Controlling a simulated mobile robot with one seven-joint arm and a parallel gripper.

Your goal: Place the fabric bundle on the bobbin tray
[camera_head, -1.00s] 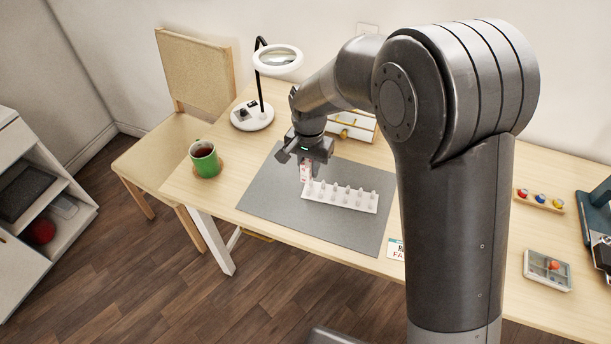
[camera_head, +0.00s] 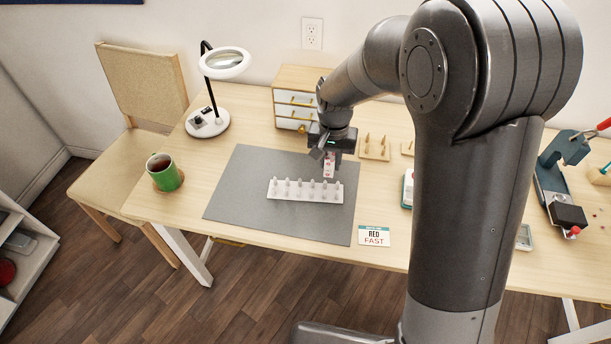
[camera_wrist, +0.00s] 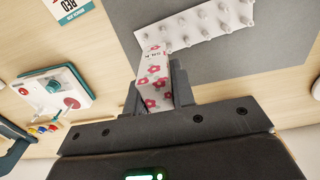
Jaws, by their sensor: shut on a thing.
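The fabric bundle (camera_head: 329,166) is a small white block with a pink flower print. My gripper (camera_head: 331,154) is shut on it and points down at it. The wrist view shows the bundle (camera_wrist: 154,85) between the two dark fingers (camera_wrist: 158,95). The bobbin tray (camera_head: 293,196) is a long white strip with two rows of pegs on the grey mat. The bundle hangs by the tray's right end in the head view, its lower end close to the back pegs. In the wrist view it overlaps one end of the tray (camera_wrist: 180,42). I cannot tell whether they touch.
The grey mat (camera_head: 240,205) has free room around the tray. A green mug (camera_head: 168,180) and a ring lamp (camera_head: 209,122) stand at left. A small drawer cabinet (camera_head: 296,98) and a peg board (camera_head: 374,152) are behind.

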